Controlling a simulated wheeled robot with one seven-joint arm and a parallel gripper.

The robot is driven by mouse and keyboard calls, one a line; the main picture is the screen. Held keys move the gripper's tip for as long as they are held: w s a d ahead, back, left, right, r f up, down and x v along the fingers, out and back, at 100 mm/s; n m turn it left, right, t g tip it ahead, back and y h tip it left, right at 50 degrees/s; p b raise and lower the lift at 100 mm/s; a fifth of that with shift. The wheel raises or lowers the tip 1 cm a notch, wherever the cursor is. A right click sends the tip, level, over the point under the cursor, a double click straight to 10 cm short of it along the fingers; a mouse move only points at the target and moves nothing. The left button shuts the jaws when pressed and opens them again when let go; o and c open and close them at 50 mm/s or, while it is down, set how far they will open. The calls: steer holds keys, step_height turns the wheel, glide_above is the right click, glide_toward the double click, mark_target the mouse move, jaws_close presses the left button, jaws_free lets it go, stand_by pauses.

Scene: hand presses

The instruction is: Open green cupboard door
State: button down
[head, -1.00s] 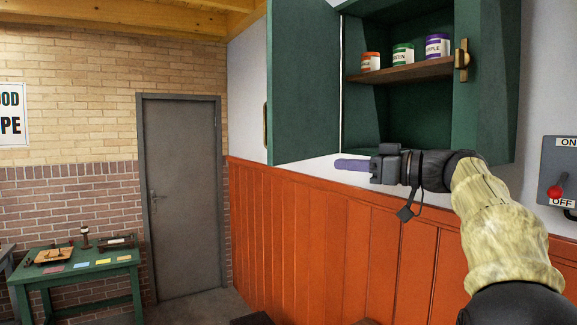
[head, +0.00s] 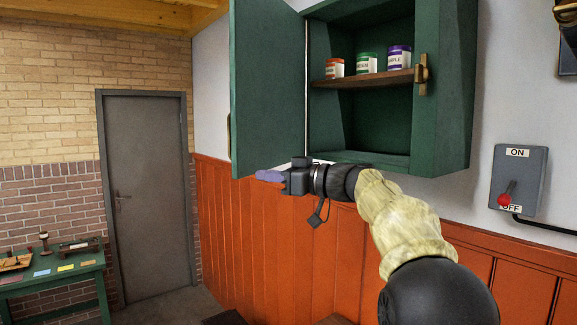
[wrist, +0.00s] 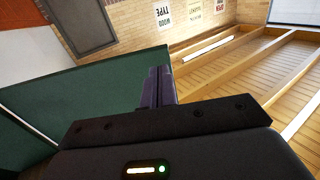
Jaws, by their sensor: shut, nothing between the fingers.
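The green cupboard (head: 440,110) hangs on the white wall in the head view. Its green door (head: 268,85) stands wide open, swung out to the left. Inside, a shelf carries an orange-labelled, a green and a purple tin. My gripper (head: 268,176) is at the door's lower edge, its purple fingers together, pointing left. Whether it touches the door I cannot tell. In the wrist view the purple fingers (wrist: 158,86) are close together and empty, with the green door panel (wrist: 90,110) to their left.
A brass latch (head: 421,75) sits on the cupboard's right front edge. A switch box (head: 519,180) with a red lever is on the wall at right. Orange panelling (head: 255,240) runs below. A green table (head: 60,280) and grey door (head: 145,190) are at left.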

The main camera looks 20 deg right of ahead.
mark_target(242, 173)
steer(key=p+x, duration=0.2)
steer(key=x, duration=0.1)
steer(key=shift+w+r, duration=0.1)
steer(key=shift+r, duration=0.05)
steer(key=shift+w+a, duration=0.25)
steer(key=shift+a, duration=0.15)
steer(key=shift+f, duration=0.2)
steer(key=shift+w, duration=0.1)
